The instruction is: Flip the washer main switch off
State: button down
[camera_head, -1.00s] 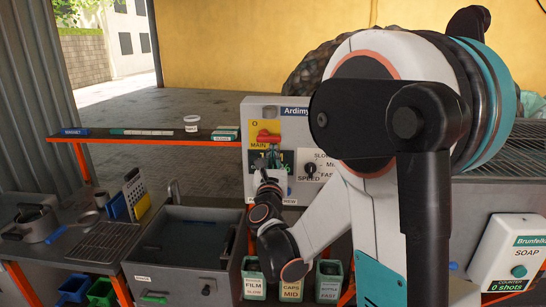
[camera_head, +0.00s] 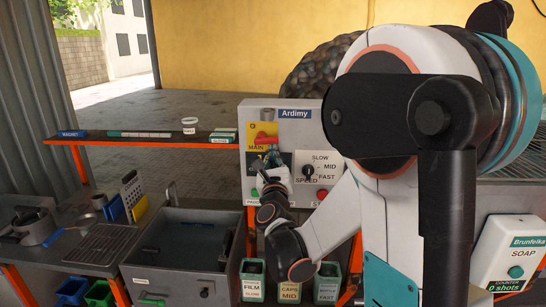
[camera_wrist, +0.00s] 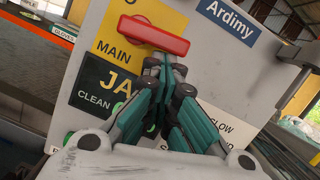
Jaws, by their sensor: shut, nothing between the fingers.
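The washer main switch is a red handle (camera_wrist: 153,35) on a yellow plate (camera_wrist: 118,27) marked MAIN, upper left on the grey Ardimy panel. In the wrist view the handle lies nearly level, tilted slightly down to the right. The switch also shows in the head view (camera_head: 265,141). My gripper (camera_wrist: 165,62) is shut and empty, its tips just below the right part of the handle. I cannot tell whether they touch it. In the head view my gripper (camera_head: 270,158) is in front of the panel, below the switch, and covers part of the display.
A speed knob (camera_head: 308,171) sits right of my gripper on the panel (camera_head: 295,132). A shelf (camera_head: 150,137) with small items, a sink (camera_head: 170,250) and labelled bins (camera_head: 253,280) stand left and below. A soap box (camera_head: 516,245) is at far right.

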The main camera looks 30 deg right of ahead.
aim_at(277, 137)
jog(key=r+n+y+p, duration=0.1)
jog(key=n, duration=0.2)
jog(key=r+n+y+p, duration=0.1)
jog(key=n, duration=0.2)
jog(key=d+r+n+p, duration=0.1)
jog(key=r+n, duration=0.1)
jog(key=n, duration=0.1)
jog(key=shift+s+n+y, duration=0.3)
jog(key=shift+s+y, duration=0.05)
jog(key=shift+y, duration=0.05)
jog(key=n, duration=0.1)
jog(key=r+n+p, duration=0.1)
jog(key=n, duration=0.1)
jog(key=n+y+p, duration=0.1)
jog(key=shift+w+a+r+n+g, duration=0.1)
jog(key=shift+a+r+n+g, duration=0.1)
jog(key=shift+r+n+g, duration=0.15)
jog(key=shift+w+a+r+p, duration=0.2)
jog(key=shift+a+r+p, duration=0.05)
jog(key=shift+r+p, duration=0.25)
jog(key=shift+a+r, duration=0.1)
